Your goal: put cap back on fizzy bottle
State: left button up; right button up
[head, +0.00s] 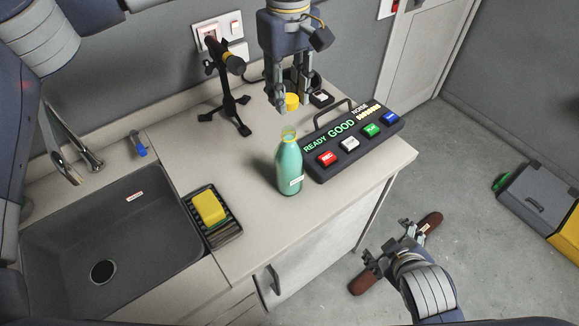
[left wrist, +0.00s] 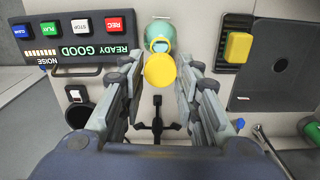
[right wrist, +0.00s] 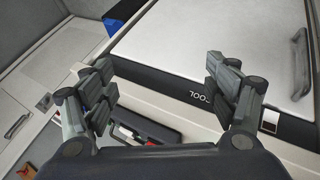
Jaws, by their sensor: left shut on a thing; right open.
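The green fizzy bottle (head: 289,168) stands upright and uncapped on the counter, left of the button panel. Its open neck faces up, and its top shows in the left wrist view (left wrist: 160,34). The yellow cap (head: 291,101) is between the fingertips of my left gripper (head: 294,100), which is shut on it. The cap is above and slightly behind the bottle's neck, apart from it in the head view. In the left wrist view the cap (left wrist: 160,71) partly overlaps the bottle. My right gripper (head: 385,255) is open and empty, low beyond the counter's front edge.
The button panel (head: 352,140) with a handle stands right of the bottle. A black stand (head: 231,105) is behind left. A yellow sponge (head: 209,207) on a rack and a sink (head: 103,240) are at left. A reddish-brown thing (head: 430,224) lies near my right gripper.

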pick_arm(q)
jog(key=shift+w+a, duration=0.1)
pick_arm(e)
jog(key=w+a+r+n+t, duration=0.1)
jog(key=w+r+n+t, duration=0.4)
jog(key=w+n, duration=0.3)
jog(key=n+t+y, duration=0.2)
jog(key=n+y, duration=1)
jog(key=n, duration=1.5)
send_near(289, 156)
notch_tip(289, 156, down, 3)
jog(key=d, duration=0.1)
jog(key=shift+w, duration=0.45)
jog(key=shift+w, duration=0.1)
jog(key=x, duration=1.2)
jog(key=shift+d, duration=0.1)
